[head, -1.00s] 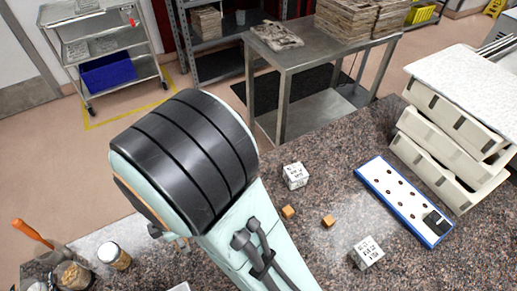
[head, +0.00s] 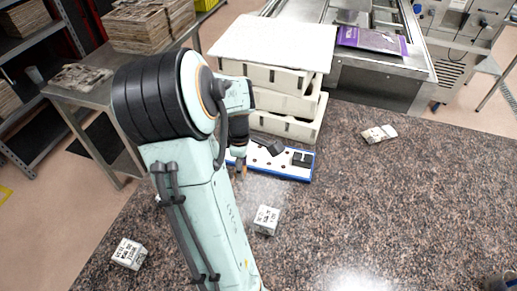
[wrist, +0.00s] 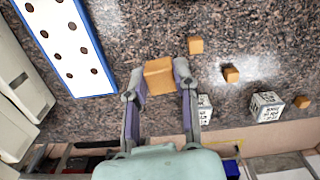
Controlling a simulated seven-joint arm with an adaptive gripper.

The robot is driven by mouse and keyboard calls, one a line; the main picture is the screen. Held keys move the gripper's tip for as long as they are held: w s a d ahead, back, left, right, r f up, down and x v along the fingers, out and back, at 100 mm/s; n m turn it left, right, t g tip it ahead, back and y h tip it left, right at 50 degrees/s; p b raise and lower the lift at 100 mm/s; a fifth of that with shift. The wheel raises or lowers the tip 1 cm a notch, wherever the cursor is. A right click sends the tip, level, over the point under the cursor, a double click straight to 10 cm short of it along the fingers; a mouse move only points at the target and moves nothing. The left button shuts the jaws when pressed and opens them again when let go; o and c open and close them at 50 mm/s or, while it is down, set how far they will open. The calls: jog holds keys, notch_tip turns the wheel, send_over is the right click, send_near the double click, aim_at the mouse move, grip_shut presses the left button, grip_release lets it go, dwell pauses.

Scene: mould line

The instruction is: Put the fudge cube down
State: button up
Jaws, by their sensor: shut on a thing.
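My gripper (wrist: 158,77) is shut on a tan fudge cube (wrist: 158,74) in the wrist view, one finger on each side. The held cube looks larger than the loose ones, and I cannot tell its exact height over the counter. Similar tan cubes lie loose on the speckled counter: one ahead (wrist: 195,45), one to the right (wrist: 231,73) and one farther right (wrist: 302,102). In the head view my arm hides most of the gripper, which is just left of the blue-edged board.
The blue-edged board (head: 258,165) with rows of dark dots also shows in the wrist view (wrist: 65,45). Stacked cream crates (head: 285,128) stand behind it. Printed white cubes stand in front (head: 266,220) and at left (head: 129,253). A crumpled packet (head: 379,134) lies right. The counter's right side is largely clear.

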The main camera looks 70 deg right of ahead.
jog(key=s+d+m, duration=0.1)
jog(key=s+d, duration=0.2)
send_over(259, 162)
jog(key=f, duration=0.6)
jog(key=a+f, duration=0.1)
jog(key=f, duration=0.2)
jog(key=shift+s, duration=0.15)
jog(key=shift+d+f, duration=0.45)
jog(key=shift+f, duration=1.55)
jog(key=shift+f, duration=0.15)
jog(key=o, duration=0.8)
